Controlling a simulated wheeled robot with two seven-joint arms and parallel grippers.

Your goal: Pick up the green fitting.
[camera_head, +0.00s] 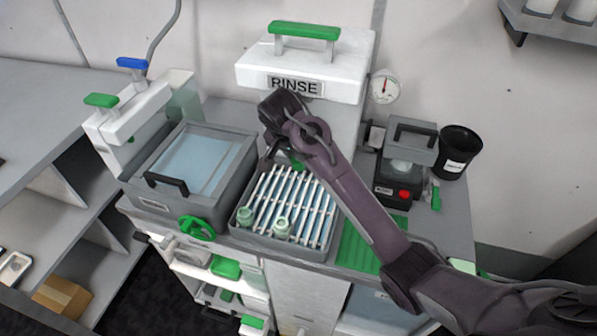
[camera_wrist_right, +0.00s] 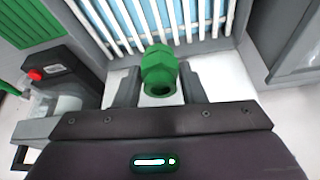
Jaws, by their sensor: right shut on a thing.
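The green fitting (camera_wrist_right: 160,70), with a hex collar and a dark open bore facing the camera, is between the two dark fingers of my right gripper (camera_wrist_right: 160,86) in the right wrist view. The fingers are shut on it. In the head view a small green part of the fitting (camera_head: 298,164) shows below my right gripper (camera_head: 284,154), at the back edge of the slatted rack; the rest is hidden by my wrist. I cannot tell whether the fitting still touches anything below it. My left gripper is not in view.
The slatted rack (camera_head: 238,222) holds two pale green cups (camera_head: 281,228) near its front. A grey lidded basin (camera_head: 218,198) stands left, the white RINSE unit (camera_head: 345,80) behind. A grey device with a red button (camera_head: 404,194), a black cup (camera_head: 459,145) and a green mat (camera_head: 358,247) are right.

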